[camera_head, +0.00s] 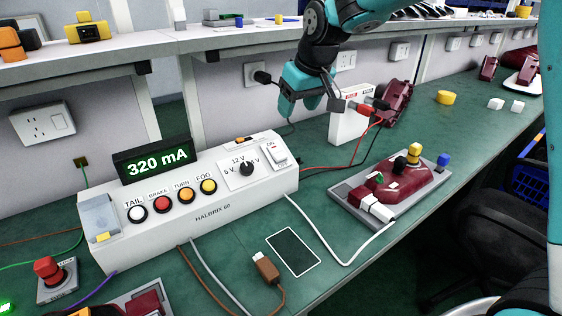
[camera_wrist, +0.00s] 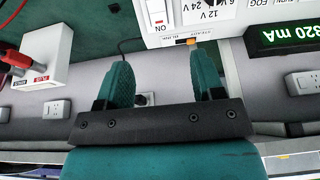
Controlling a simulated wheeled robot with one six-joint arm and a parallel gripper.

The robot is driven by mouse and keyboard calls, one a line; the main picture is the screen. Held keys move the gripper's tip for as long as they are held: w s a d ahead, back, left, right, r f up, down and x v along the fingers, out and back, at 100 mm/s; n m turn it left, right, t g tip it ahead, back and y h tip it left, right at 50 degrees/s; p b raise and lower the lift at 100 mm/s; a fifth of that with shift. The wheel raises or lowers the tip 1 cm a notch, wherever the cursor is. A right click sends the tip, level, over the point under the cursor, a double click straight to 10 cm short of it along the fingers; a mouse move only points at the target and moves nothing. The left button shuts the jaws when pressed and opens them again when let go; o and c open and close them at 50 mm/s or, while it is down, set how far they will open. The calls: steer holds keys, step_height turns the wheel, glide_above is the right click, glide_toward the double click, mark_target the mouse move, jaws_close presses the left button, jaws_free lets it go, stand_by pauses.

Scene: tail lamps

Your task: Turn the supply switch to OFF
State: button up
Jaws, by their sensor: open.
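The supply switch (camera_head: 278,155) is a white rocker at the right end of the top of the white HALBRIX 60 box (camera_head: 215,214). The word ON shows beside it. In the wrist view the switch (camera_wrist: 157,12) is at the top edge, with a red mark and ON next to it. My gripper (camera_head: 311,101) is above and behind the right end of the box, apart from the switch. In the wrist view my gripper (camera_wrist: 165,76) has its two teal fingers spread wide with nothing between them.
The box's display (camera_head: 155,162) reads 320 mA. A black voltage knob (camera_head: 246,168) sits left of the switch. A white terminal block (camera_head: 349,122) with red and black leads stands right of my gripper. A lamp fixture (camera_head: 390,185) lies further right. The shelf edge runs behind.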

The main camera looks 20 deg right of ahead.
mark_target(280, 155)
steer(key=x, duration=1.7)
steer(key=shift+w+d+f+p, duration=0.25)
steer(key=shift+w+d+p, duration=0.1)
steer(key=shift+w, duration=0.15)
